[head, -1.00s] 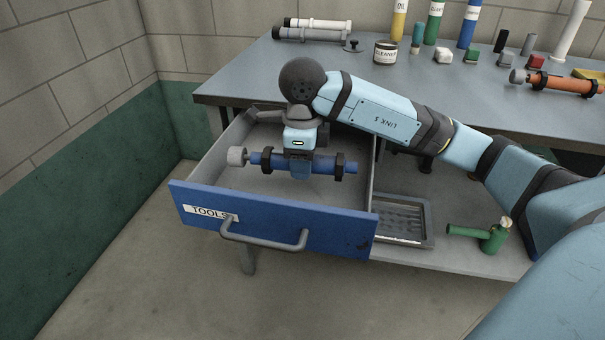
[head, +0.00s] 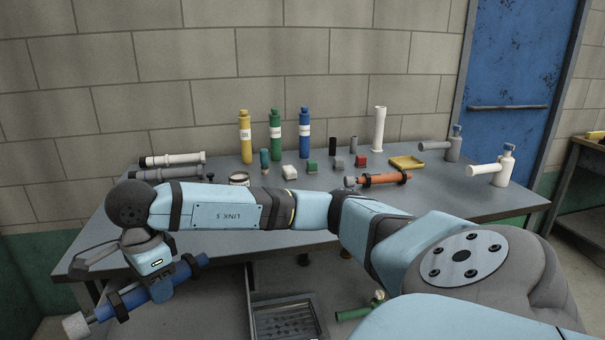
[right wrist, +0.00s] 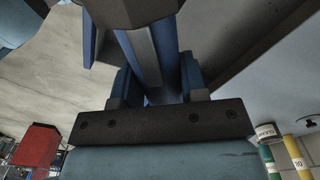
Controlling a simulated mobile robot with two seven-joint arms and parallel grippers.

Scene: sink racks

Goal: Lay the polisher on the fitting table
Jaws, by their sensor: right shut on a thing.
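The polisher, a blue cylinder (head: 135,298) with a grey round head and two black bands, is in my right gripper (head: 160,287) at the lower left of the head view. My right gripper is shut around its middle and holds it up, tilted, with the grey head toward the lower left. In the right wrist view, part of its blue body (right wrist: 150,60) shows close up between dark parts; the rest is hidden. The fitting table (head: 470,197) is the grey top behind my right arm, which crosses in front of it. My left gripper is not in view.
A similar orange tool (head: 383,180) lies on the table. Yellow, green and blue bottles (head: 304,135), small blocks and a tin (head: 239,179) stand toward the back. A tray (head: 285,320) sits below.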

